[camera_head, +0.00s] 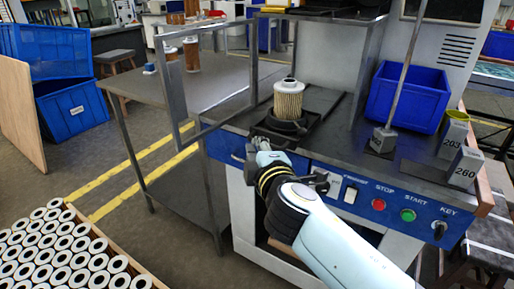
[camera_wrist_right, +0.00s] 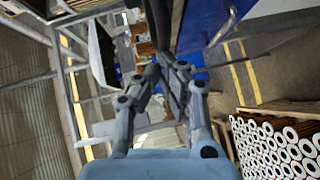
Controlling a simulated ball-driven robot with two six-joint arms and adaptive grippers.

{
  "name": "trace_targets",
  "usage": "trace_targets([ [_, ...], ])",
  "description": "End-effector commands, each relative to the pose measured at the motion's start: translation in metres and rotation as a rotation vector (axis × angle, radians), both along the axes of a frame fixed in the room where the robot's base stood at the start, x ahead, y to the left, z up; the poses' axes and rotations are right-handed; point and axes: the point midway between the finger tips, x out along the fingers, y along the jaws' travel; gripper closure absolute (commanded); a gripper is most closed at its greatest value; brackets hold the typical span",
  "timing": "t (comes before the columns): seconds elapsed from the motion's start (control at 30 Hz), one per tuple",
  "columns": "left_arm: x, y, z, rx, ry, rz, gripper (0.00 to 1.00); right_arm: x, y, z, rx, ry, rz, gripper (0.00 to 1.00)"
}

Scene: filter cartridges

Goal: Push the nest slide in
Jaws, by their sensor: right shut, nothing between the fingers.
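The nest slide (camera_head: 272,138) is a dark plate at the front edge of the machine's black worktop in the head view. A pale yellow pleated filter cartridge (camera_head: 288,100) with a white top cap stands upright in its dark round nest (camera_head: 287,125). Dark rails run back from the nest. My right gripper (camera_head: 259,146) is at the slide's front edge, close to it; whether it touches I cannot tell. Its fingers (camera_wrist_right: 165,72) are shut and empty in the wrist view. My left gripper is not in view.
The front panel has a green start button (camera_head: 407,215) and a red stop button (camera_head: 378,204). A blue bin (camera_head: 408,97) and grey blocks (camera_head: 465,168) are to the right. An open metal guard frame (camera_head: 166,85) stands left. Many white tubes (camera_head: 60,250) fill a crate lower left.

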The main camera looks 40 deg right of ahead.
Motion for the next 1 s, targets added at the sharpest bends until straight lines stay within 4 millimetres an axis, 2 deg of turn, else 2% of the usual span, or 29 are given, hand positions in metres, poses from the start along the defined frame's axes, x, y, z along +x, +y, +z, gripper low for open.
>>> trace_targets([
  [0.17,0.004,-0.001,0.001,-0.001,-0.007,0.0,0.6,0.009,-0.02,0.001,-0.005,-0.001,0.0,1.0],
  [0.27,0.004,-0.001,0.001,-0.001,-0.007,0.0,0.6,0.016,-0.038,0.001,-0.007,-0.001,0.0,1.0],
  [0.7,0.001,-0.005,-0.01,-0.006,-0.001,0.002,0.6,0.054,-0.131,0.0,-0.005,-0.001,-0.002,1.0],
  [1.0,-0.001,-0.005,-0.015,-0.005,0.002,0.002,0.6,0.068,-0.165,0.0,-0.001,0.0,-0.002,1.0],
])
